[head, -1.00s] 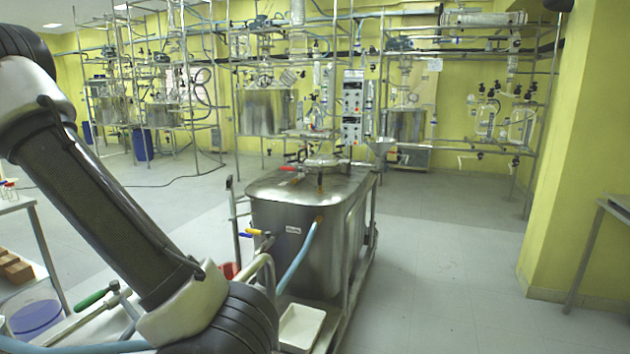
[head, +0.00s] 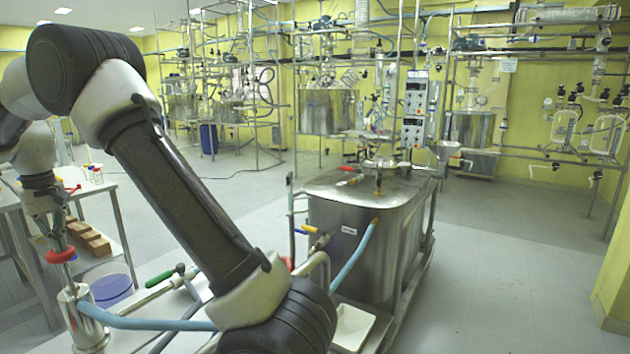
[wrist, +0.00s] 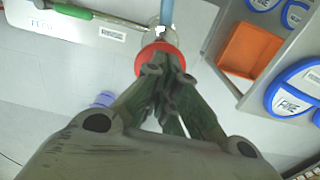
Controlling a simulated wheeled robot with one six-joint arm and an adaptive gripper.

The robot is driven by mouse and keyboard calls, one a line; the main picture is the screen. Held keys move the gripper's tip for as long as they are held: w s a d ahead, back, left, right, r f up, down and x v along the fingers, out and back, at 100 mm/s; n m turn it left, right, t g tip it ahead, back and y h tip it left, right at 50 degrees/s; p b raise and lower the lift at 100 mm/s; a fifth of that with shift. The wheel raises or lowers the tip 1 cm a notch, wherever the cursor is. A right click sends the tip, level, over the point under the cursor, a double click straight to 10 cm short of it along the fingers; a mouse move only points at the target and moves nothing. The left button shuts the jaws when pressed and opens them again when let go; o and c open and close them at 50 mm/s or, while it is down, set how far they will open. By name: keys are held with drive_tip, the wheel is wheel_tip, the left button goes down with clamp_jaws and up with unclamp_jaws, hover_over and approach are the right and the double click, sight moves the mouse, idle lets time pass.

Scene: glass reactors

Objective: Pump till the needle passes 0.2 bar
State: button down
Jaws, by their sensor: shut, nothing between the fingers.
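My gripper (head: 58,238) is pointing down at the left of the head view, with its fingers shut and empty. Its fingertips are directly over a red round knob (head: 60,257) on top of an upright metal pump cylinder (head: 80,335). In the wrist view the closed fingers (wrist: 165,72) overlap the red knob (wrist: 150,52); I cannot tell whether they touch it. A blue hose (head: 150,322) runs from the cylinder towards the steel tank (head: 345,235). No gauge needle can be read in these frames.
A green-handled lever (head: 165,276) lies right of the cylinder. A side table (head: 118,205) with brown blocks (head: 88,238) stands behind it. The wrist view shows an orange tray (wrist: 250,50) and blue-rimmed labelled items (wrist: 297,88) at right. Open floor (head: 500,270) lies right of the tank.

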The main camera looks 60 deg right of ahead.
drive_tip(key=shift+f, duration=3.35)
drive_tip(key=shift+r, duration=4.65)
wheel_tip(320, 180, up, 6)
drive_tip(key=shift+w, duration=0.1)
